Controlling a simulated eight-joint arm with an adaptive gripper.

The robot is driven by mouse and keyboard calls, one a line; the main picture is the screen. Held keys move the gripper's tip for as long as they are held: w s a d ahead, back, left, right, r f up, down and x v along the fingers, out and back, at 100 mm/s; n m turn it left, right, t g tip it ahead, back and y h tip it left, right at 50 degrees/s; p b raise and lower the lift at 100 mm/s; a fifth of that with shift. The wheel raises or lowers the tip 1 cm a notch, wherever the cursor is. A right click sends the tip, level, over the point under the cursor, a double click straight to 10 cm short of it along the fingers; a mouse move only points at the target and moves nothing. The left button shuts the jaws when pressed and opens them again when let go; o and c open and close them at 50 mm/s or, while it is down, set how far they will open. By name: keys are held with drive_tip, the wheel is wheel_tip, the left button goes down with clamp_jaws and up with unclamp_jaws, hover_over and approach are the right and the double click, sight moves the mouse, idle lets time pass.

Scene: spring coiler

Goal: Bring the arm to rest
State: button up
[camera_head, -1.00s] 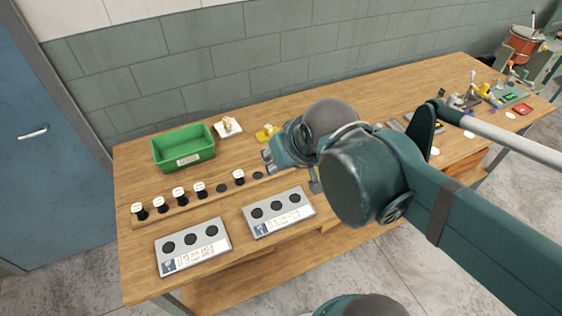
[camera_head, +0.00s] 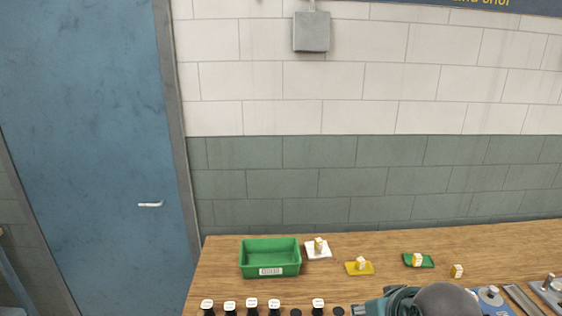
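My arm (camera_head: 445,300) shows only at the bottom edge of the head view, as a teal and grey link just right of the middle. A teal part of it reaches left to beside the row of black spools with white tops. My gripper's fingers cannot be made out, so whether it is open or shut does not show. Nothing held by it is visible.
The wooden bench (camera_head: 215,262) runs along the wall. On it are a green bin (camera_head: 270,272), a white tray (camera_head: 318,254), a yellow tray (camera_head: 359,269), a green tray (camera_head: 428,262) and several spools (camera_head: 252,306). A blue door (camera_head: 90,150) stands left.

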wheel_tip(320, 180, down, 2)
drive_tip(key=shift+f+b, duration=0.1)
drive_tip(key=shift+b, duration=0.55)
drive_tip(key=shift+o, duration=0.5)
drive_tip(key=shift+w, duration=0.1)
idle(1.0)
drive_tip(key=w+d+r+m+g+h+p, duration=0.1)
drive_tip(key=w+d+m, duration=0.3)
drive_tip(key=w, duration=0.5)
drive_tip(key=w+d+r+m+g+h, duration=0.1)
drive_tip(key=w+d+m, duration=0.1)
drive_tip(key=w+d, duration=0.6)
drive_tip(key=w+d+r+m+g+h+p, duration=0.1)
drive_tip(key=w+d+m+g, duration=0.2)
drive_tip(key=w, duration=0.7)
drive_tip(key=w+d+f+m+g, duration=0.1)
drive_tip(key=w+d+f+m, duration=0.3)
drive_tip(key=w+d+f, duration=0.4)
drive_tip(key=w+d+f+m+g+h, duration=0.1)
drive_tip(key=w+d+f+m, duration=0.4)
drive_tip(key=w+d+f, duration=0.4)
drive_tip(key=d+f, duration=0.3)
drive_tip(key=d, duration=0.2)
drive_tip(key=shift+w+d+f+p, duration=0.15)
drive_tip(key=shift+w+p, duration=0.15)
drive_tip(key=shift+p, duration=0.1)
